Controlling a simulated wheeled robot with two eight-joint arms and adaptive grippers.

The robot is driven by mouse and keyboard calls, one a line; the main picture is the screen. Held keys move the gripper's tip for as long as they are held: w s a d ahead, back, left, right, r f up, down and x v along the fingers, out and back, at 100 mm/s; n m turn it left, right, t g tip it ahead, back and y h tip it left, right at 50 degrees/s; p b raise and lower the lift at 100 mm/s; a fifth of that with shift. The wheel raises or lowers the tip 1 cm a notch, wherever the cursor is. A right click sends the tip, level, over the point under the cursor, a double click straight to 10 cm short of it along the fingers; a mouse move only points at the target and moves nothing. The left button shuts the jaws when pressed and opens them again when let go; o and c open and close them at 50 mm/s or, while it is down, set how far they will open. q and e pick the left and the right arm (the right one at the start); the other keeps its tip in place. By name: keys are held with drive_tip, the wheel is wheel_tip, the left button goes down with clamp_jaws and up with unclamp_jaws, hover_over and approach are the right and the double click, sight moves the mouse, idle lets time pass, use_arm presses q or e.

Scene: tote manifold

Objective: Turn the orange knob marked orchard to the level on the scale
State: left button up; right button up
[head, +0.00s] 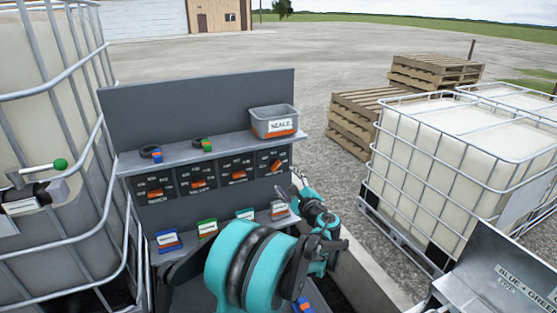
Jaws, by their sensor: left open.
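A row of dark panels with orange knobs runs under the upper shelf: the leftmost knob (155,193), the second knob (199,184), the third knob (238,175) and the rightmost knob (276,166). The rightmost knob is tilted; the others look closer to level. The names and scale marks are too small to read, so I cannot tell which knob is orchard. My left gripper (298,186) is open and empty, just below and right of the rightmost panel. It appears apart from the knobs. My right gripper is out of view.
A grey labelled bin (274,122), a blue ring-like item (151,151) and a green one (203,144) sit on the upper shelf (180,157). Several coloured labelled blocks stand on the lower shelf. Caged tanks flank the rack at left (45,130) and right (460,150).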

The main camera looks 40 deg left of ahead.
sight(277, 168)
use_arm(q)
drive_tip(key=x, duration=0.5)
drive_tip(key=r+x, duration=0.1)
drive_tip(key=x, duration=0.2)
drive_tip(key=shift+f+m, duration=0.1)
drive_tip(key=shift+m, duration=0.2)
drive_tip(key=c, duration=1.2)
